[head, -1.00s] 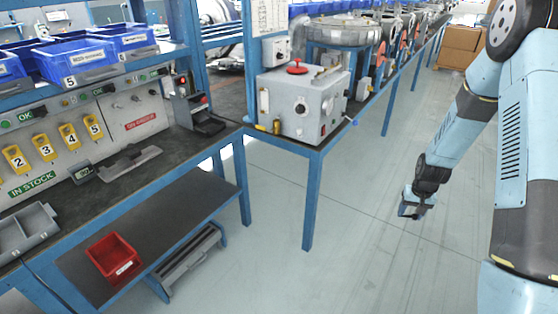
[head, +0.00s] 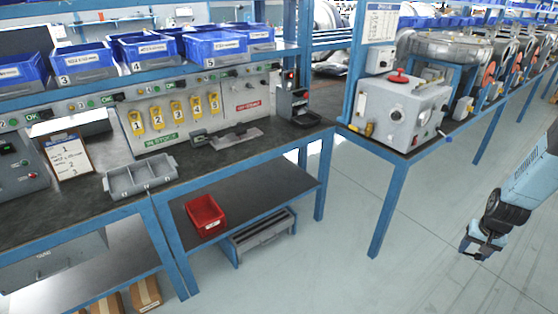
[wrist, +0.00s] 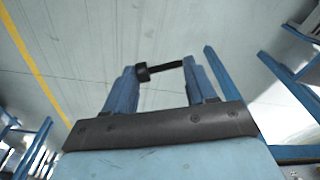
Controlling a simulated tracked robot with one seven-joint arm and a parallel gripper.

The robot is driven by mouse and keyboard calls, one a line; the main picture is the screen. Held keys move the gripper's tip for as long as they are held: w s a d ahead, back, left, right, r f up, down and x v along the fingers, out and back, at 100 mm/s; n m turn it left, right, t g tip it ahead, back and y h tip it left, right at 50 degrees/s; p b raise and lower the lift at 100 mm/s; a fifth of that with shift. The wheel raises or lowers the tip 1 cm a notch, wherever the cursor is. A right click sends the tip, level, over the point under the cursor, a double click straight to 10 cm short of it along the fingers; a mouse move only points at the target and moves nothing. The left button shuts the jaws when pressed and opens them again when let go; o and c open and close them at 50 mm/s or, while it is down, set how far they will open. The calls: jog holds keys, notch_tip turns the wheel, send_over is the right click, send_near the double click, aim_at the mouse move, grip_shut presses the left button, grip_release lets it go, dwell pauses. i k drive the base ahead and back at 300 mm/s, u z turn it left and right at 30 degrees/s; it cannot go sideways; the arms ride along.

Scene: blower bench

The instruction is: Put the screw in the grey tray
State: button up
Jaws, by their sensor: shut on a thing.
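The screw (wrist: 158,69) is dark with a thick head at the left and a thinner shank. In the wrist view my gripper (wrist: 160,72) is shut on it, holding it crosswise between the two blue fingertips. In the head view my gripper (head: 478,250) hangs over the floor at the far right, well apart from the bench; the screw is too small to make out there. The grey tray (head: 140,178), with compartments, sits on the dark bench top at the left, near the front edge. I see nothing in it.
A red bin (head: 206,214) stands on the lower shelf. A clipboard (head: 68,158) leans behind the grey tray. Blue bins (head: 86,60) line the upper shelf. A grey control box (head: 400,112) stands on the right-hand bench. The floor (head: 330,275) between bench and gripper is clear.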

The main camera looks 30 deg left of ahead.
aim_at(143, 179)
jog(key=z, duration=1.9)
jog(key=i, duration=0.15)
jog(key=u, duration=2.85)
